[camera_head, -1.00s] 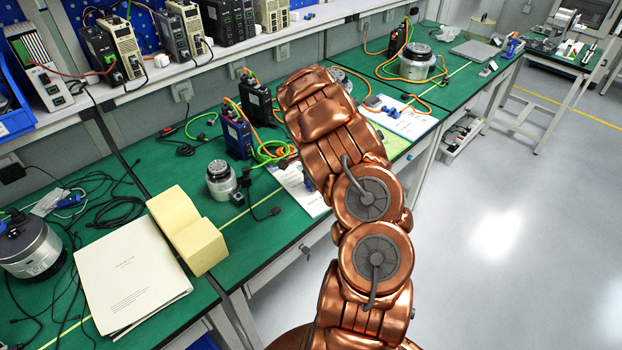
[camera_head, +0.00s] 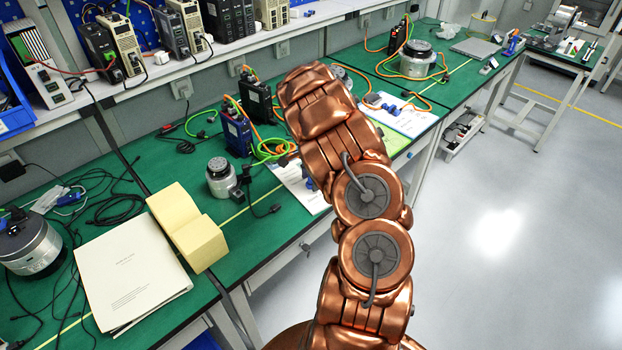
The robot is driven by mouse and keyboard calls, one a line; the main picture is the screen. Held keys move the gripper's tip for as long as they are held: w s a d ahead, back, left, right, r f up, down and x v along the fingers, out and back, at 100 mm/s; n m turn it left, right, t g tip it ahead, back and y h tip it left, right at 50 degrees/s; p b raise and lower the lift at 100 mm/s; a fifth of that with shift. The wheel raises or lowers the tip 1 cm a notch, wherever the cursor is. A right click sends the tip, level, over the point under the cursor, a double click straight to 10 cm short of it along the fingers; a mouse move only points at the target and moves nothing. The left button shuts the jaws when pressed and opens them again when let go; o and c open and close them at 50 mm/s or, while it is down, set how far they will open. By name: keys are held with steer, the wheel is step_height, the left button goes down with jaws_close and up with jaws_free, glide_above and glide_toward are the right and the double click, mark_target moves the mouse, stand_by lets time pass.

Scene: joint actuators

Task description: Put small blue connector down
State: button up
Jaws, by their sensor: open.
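Small blue connectors (camera_head: 391,109) lie on a white sheet (camera_head: 412,121) on the green bench, just right of my copper arm. A small grey-blue piece (camera_head: 372,99) shows beside them at the arm's edge; I cannot tell what it is. Another small blue piece (camera_head: 308,183) shows on a nearer white sheet (camera_head: 290,180), partly behind the arm. I cannot tell which one is the task's connector. My gripper is hidden behind my own arm, so its fingers and anything between them do not show.
The green bench (camera_head: 237,262) holds a blue-and-black drive (camera_head: 236,133), a silver motor (camera_head: 221,179), a white booklet (camera_head: 128,274), a yellow box (camera_head: 187,228) and loose cables. A larger motor (camera_head: 417,60) stands farther back. The floor on the right (camera_head: 500,230) is clear.

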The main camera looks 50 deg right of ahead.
step_height(320, 180, up, 12)
steer(key=b, duration=0.4)
steer(key=s+a+r+n, duration=0.4)
steer(key=a+r, duration=0.3)
steer(key=a, duration=0.4)
steer(key=s+a+r+n+g, duration=0.1)
steer(key=s+a+r+n, duration=0.1)
steer(key=s+a+n, duration=0.7)
steer(key=s+a+r+n, duration=0.1)
steer(key=s+a+n, duration=0.1)
steer(key=s+a, duration=0.75)
steer(key=s+a+f+n, duration=0.2)
steer(key=s+a+n, duration=0.4)
steer(key=s+a, duration=0.1)
steer(key=shift+s+a+g, duration=0.35)
steer(key=shift+a+g, duration=0.05)
steer(key=shift+c, duration=0.3)
